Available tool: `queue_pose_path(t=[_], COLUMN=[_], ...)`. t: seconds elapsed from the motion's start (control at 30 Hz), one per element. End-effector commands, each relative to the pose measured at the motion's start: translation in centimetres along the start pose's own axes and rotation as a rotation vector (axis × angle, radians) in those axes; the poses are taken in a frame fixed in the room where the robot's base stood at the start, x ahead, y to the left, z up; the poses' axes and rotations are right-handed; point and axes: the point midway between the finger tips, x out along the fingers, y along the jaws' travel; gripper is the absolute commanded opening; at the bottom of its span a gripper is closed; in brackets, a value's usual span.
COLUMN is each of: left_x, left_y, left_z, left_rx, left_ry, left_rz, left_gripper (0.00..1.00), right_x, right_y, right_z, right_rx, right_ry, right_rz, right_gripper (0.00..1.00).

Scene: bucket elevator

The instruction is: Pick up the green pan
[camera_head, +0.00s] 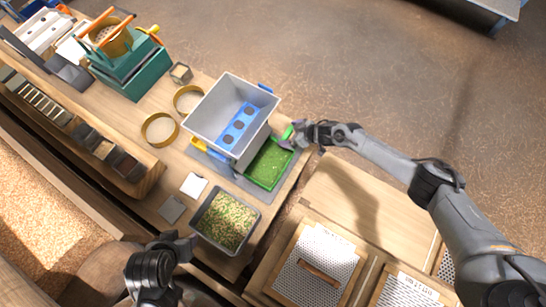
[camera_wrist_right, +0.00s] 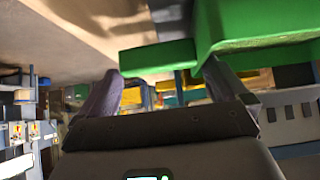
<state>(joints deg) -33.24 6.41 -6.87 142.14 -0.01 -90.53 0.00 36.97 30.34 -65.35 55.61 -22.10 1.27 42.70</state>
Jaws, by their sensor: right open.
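The green pan (camera_head: 268,164) is a shallow tray with a bright green rim, holding small green bits. It sits at the right end of the bench, against the grey hopper box. My right gripper (camera_head: 291,137) is at its upper right corner, beside a green tab that sticks out. In the right wrist view the green pan (camera_wrist_right: 250,28) fills the upper right, and its flat tab reaches across between the open fingers (camera_wrist_right: 160,74); I cannot tell if they touch it. My left arm shows at lower left; its gripper (camera_head: 182,243) is dark and its fingers are unclear.
The grey hopper box (camera_head: 205,108) with a blue holed strip stands left of the pan. A grey tray of mixed grains (camera_head: 226,220) lies below it. Two round sieves (camera_head: 160,129) and a teal machine (camera_head: 130,72) are farther left. Perforated panels (camera_head: 316,265) lie at lower right.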

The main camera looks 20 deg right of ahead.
Motion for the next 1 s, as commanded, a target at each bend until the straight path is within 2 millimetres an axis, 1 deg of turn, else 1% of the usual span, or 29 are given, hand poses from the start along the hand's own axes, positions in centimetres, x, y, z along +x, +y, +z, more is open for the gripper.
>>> queue_pose_path(t=[0.03, 0.07, 0.5, 0.53, 0.8, 1.0], left_x=[0.0, 0.0, 0.04, 0.02, -0.03, -0.51], left_y=[0.0, 0.0, -0.26, -0.28, -0.29, -0.22], left_z=[0.01, 0.01, 0.1, 0.1, 0.09, -0.09], left_rx=[0.0, 0.0, 0.011, 0.012, 0.013, 0.009], left_ry=[0.0, 0.0, -0.003, -0.003, -0.003, -0.003], left_rz=[0.0, 0.0, -0.008, -0.009, -0.01, -0.007], left_gripper=[0.53, 0.53, 0.53, 0.53, 0.53, 0.53], right_x=[-0.01, -0.02, -0.03, -0.06, -0.1, -0.49], right_y=[0.0, 0.0, 0.0, 0.03, 0.02, 0.02], right_z=[0.0, 0.0, 0.01, -0.23, -0.27, -0.68], right_rx=[0.0, 0.0, 0.0, 0.001, 0.001, 0.001], right_ry=[0.0, 0.0, 0.0, 0.004, 0.004, 0.005], right_rz=[0.0, 0.0, 0.0, 0.0, 0.0, 0.0], right_gripper=[1.0, 0.97, 0.3, 0.29, 0.29, 0.29])
